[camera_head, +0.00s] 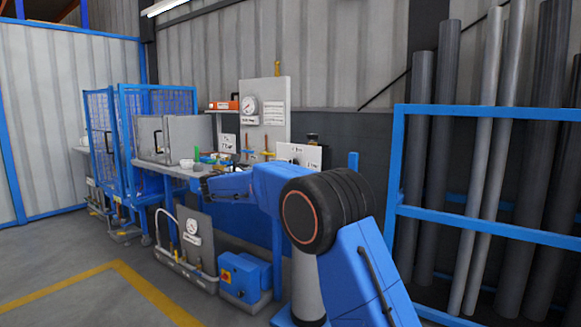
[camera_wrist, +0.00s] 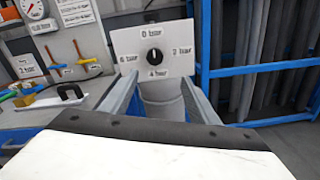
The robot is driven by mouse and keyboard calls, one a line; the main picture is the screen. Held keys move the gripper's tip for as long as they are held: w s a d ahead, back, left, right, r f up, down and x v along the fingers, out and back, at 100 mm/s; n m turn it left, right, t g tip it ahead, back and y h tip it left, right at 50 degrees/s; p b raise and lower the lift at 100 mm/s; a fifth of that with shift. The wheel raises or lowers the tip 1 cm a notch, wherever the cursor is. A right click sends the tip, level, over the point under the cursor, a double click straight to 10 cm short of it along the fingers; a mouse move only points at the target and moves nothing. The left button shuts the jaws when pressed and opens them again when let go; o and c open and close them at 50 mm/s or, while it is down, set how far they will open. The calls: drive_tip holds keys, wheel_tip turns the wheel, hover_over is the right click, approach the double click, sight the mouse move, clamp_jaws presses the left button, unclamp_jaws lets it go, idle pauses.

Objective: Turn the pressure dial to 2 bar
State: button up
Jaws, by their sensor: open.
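The pressure dial is a round black knob (camera_wrist: 154,56) on a white panel (camera_wrist: 126,43) in the wrist view. The panel reads 0 bar at the top, 2 bar at right, 4 bar at the bottom and 6 bar at left.
A round gauge (camera_wrist: 32,9) is on the board left of the panel. A blue rack (camera_head: 480,230) with grey pipes stands at right. Open floor (camera_head: 60,295) lies at left.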

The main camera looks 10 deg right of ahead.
sight(292, 164)
drive_tip(key=x, duration=1.1)
drive_tip(key=w+a+x, duration=0.1)
drive_tip(key=x, duration=0.5)
drive_tip(key=shift+d+r, duration=0.1)
drive_tip(key=shift+r, duration=0.05)
drive_tip(key=c, duration=1)
